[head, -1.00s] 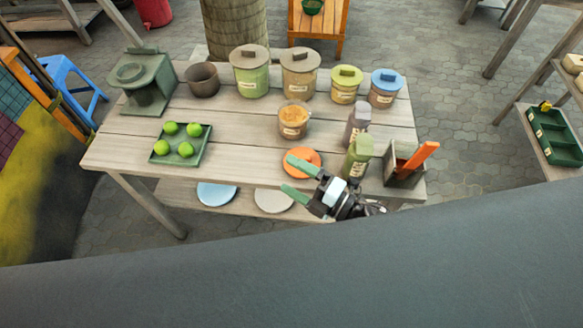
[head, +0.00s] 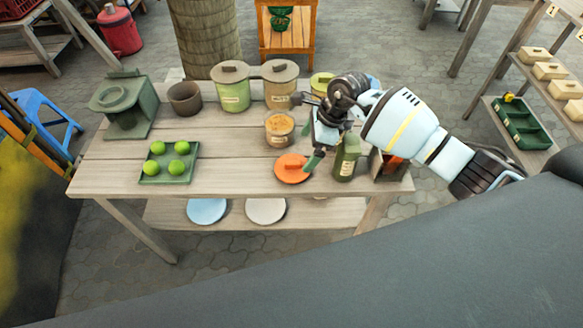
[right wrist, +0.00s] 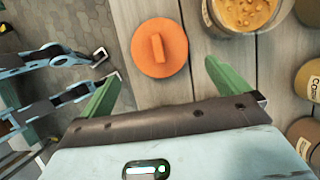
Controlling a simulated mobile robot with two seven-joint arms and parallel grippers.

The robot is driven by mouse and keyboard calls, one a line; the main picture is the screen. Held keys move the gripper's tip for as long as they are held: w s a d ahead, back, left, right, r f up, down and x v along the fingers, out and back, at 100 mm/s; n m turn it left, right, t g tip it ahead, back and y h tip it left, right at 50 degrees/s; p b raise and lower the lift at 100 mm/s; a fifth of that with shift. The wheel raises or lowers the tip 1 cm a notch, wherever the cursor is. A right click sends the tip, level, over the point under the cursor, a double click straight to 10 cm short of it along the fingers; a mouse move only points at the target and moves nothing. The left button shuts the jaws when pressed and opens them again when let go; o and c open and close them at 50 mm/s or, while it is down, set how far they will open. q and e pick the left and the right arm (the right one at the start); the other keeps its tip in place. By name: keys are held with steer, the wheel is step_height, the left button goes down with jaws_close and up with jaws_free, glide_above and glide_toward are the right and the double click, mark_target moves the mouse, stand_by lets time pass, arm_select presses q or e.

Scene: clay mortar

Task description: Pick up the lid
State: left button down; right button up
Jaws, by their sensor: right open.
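The orange lid (head: 290,174), round with a bar handle, lies flat at the front of the wooden table. In the right wrist view the lid (right wrist: 145,62) shows whole, just beyond the fingertips. My right gripper (head: 309,148) is open and empty, close above the table beside the lid's right side. Its green fingers (right wrist: 162,74) are spread apart and do not hold the lid. An open jar with orange contents (head: 279,131) stands behind the lid; it also shows in the right wrist view (right wrist: 240,14). My left gripper does not show in the head view.
A dark green bottle (head: 345,160) stands right of the gripper. Lidded jars (head: 232,95) line the back, partly hidden by my right arm. A green tray (head: 190,166) with several green fruits sits left. Bare tabletop (head: 225,150) lies between tray and lid.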

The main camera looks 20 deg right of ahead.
mark_target(296, 162)
steer(key=shift+x, duration=3.95)
steer(key=shift+r, duration=0.1)
steer(key=shift+c, duration=0.4)
steer(key=c, duration=0.6)
steer(key=shift+r, duration=0.1)
